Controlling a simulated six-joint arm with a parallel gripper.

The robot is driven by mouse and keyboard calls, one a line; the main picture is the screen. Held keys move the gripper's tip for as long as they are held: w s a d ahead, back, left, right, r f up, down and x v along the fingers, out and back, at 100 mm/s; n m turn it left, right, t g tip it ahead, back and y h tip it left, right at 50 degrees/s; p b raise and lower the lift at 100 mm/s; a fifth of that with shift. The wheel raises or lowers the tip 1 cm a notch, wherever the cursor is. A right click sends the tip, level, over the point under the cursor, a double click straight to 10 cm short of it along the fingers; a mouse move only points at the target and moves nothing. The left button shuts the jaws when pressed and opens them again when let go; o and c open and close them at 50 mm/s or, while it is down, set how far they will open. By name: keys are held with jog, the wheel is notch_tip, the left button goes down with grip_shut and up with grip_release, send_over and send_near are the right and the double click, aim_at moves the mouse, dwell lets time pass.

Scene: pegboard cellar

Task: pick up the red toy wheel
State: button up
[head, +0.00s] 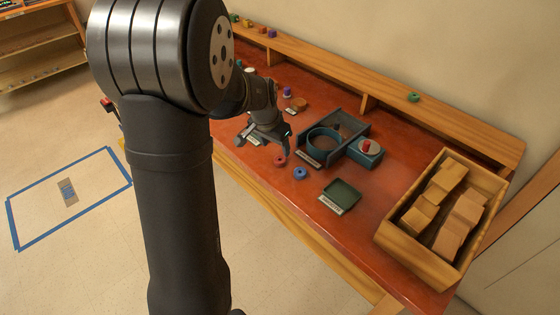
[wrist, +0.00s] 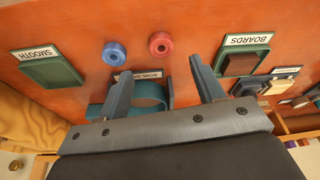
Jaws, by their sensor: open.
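The red toy wheel (head: 279,160) lies flat on the red-brown bench top, with a small hole in its middle. It also shows in the wrist view (wrist: 160,44), beyond the fingertips and between their lines. A blue wheel (head: 300,173) of like shape lies close beside it; in the wrist view (wrist: 115,53) it is to the left of the red one. My gripper (head: 267,134) is above the bench, just behind the red wheel in the head view. Its two fingers (wrist: 160,70) are spread with nothing held between them, and it appears apart from both wheels.
A teal block with a red knob (head: 366,147) is farther right. A green tray (head: 342,191) is in front. A wooden crate (head: 395,245) of blocks stands at the right.

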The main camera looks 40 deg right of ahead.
aim_at(280, 159)
jog(key=shift+d+x, duration=0.2)
jog(key=shift+x, duration=3.65)
jog(key=shift+w, duration=0.1)
jog(key=shift+c, duration=0.2)
jog(key=shift+r, duration=0.1)
jog(key=c, duration=1)
